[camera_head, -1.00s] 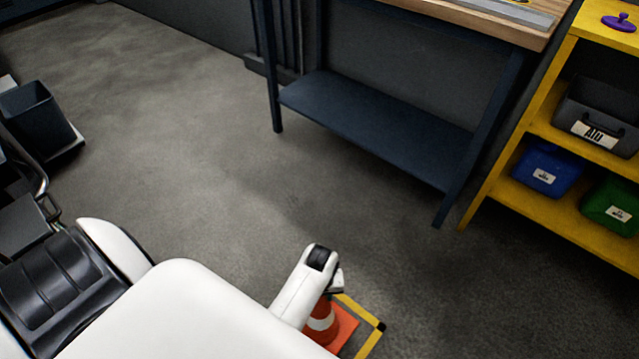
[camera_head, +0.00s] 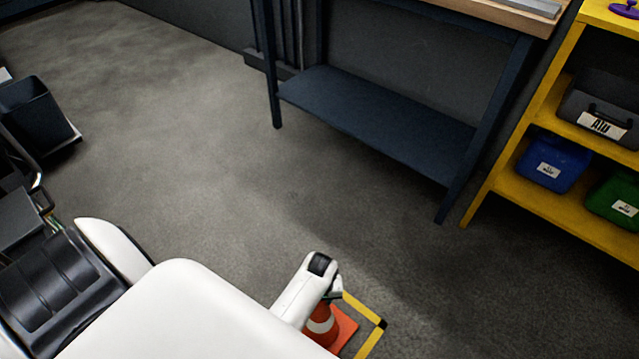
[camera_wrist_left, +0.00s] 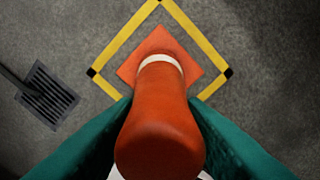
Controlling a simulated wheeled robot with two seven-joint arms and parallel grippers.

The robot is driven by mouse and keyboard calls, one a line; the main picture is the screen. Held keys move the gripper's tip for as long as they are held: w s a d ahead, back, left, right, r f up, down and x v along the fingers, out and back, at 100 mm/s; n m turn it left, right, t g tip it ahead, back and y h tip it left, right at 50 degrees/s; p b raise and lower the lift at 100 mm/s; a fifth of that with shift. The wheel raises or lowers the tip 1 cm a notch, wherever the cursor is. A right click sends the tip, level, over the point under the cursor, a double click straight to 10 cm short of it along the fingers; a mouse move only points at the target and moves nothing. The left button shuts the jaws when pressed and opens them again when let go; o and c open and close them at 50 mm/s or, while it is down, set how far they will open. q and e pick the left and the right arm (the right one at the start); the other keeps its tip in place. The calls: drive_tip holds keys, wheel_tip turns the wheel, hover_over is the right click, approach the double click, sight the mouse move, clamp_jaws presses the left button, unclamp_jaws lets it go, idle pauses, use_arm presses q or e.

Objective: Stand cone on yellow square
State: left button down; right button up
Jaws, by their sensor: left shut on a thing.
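An orange cone (camera_head: 324,324) with a white band and a square orange base is partly hidden behind my left arm in the head view. The cone also shows in the left wrist view (camera_wrist_left: 160,120), upright along the line of sight. My left gripper (camera_wrist_left: 160,135) is shut on the cone's upper part, its green fingers on both sides. The yellow square (camera_wrist_left: 212,52) is an outline with black corners on the floor, and it also shows in the head view (camera_head: 365,308). The cone's base appears inside the outline; I cannot tell whether it touches the floor. My right gripper is out of view.
A dark floor grate (camera_wrist_left: 47,95) lies left of the square. A blue workbench (camera_head: 375,120) stands behind, with a yellow shelf (camera_head: 535,215) of bins at the right. A dark bin (camera_head: 38,110) is at the left. The floor between is clear.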

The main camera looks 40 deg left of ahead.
use_arm(q)
drive_tip(key=c, duration=0.9)
unclamp_jaws()
drive_tip(key=shift+f, duration=0.1)
wheel_tip(320, 180, up, 4)
drive_tip(key=shift+r+p, duration=0.1)
drive_tip(key=shift+p, duration=0.95)
wheel_tip(320, 180, up, 8)
drive_tip(key=p, duration=0.3)
drive_tip(key=s+m+t, duration=0.1)
drive_tip(key=s+m, duration=0.2)
drive_tip(key=s+d+f+m, duration=0.1)
drive_tip(key=s+m, duration=0.1)
drive_tip(key=m, duration=0.2)
drive_tip(key=s+m+t, duration=0.1)
drive_tip(key=s+m, duration=0.2)
drive_tip(key=shift+s+d+f+t, duration=0.3)
drive_tip(key=shift+s+d+f, duration=0.05)
drive_tip(key=shift+d, duration=0.05)
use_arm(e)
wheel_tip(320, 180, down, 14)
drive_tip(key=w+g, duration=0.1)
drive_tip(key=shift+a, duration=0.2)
use_arm(q)
drive_tip(key=shift+p, duration=0.35)
